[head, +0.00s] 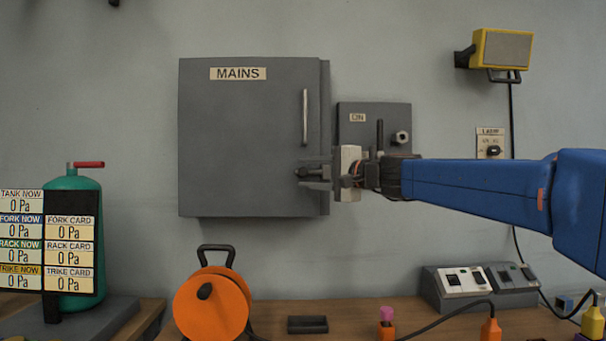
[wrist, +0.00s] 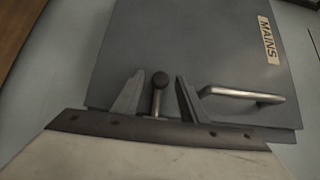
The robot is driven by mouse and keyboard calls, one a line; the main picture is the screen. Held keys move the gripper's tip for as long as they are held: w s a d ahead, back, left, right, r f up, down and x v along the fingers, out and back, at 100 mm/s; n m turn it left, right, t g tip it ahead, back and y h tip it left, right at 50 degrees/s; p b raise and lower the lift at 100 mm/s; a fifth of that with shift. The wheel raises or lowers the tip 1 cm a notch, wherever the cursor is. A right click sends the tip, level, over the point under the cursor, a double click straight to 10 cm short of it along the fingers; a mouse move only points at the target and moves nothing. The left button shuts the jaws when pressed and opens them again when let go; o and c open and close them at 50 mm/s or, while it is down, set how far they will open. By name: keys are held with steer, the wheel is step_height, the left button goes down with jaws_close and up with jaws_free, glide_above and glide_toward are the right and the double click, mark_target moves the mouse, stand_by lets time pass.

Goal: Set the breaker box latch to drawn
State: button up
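The breaker box is a grey wall cabinet (head: 245,140) labelled MAINS, with its door closed. Its latch (wrist: 158,82) is a short metal pin with a dark round knob, low on the door's handle side. The knob also shows in the head view (head: 301,172), at the fingertips. My gripper (head: 312,173) reaches in from the right at the door's lower right. In the wrist view its two fingers (wrist: 154,98) stand apart on either side of the latch pin, with gaps visible, so it is open. The foot of the pin is hidden by the gripper body.
A vertical bar handle (head: 305,117) sits on the door above my gripper. A smaller grey box (head: 372,120) marked ON, with a lever and knob, is just right, partly behind my wrist. An orange cable reel (head: 211,305) stands below on the bench. The wall left of the cabinet is clear.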

steer(key=shift+x, duration=1.2)
steer(key=shift+c, duration=0.4)
jaws_close()
steer(key=a, duration=0.3)
steer(key=shift+a, duration=0.25)
steer(key=shift+o, duration=0.4)
jaws_free()
steer(key=shift+a, duration=0.1)
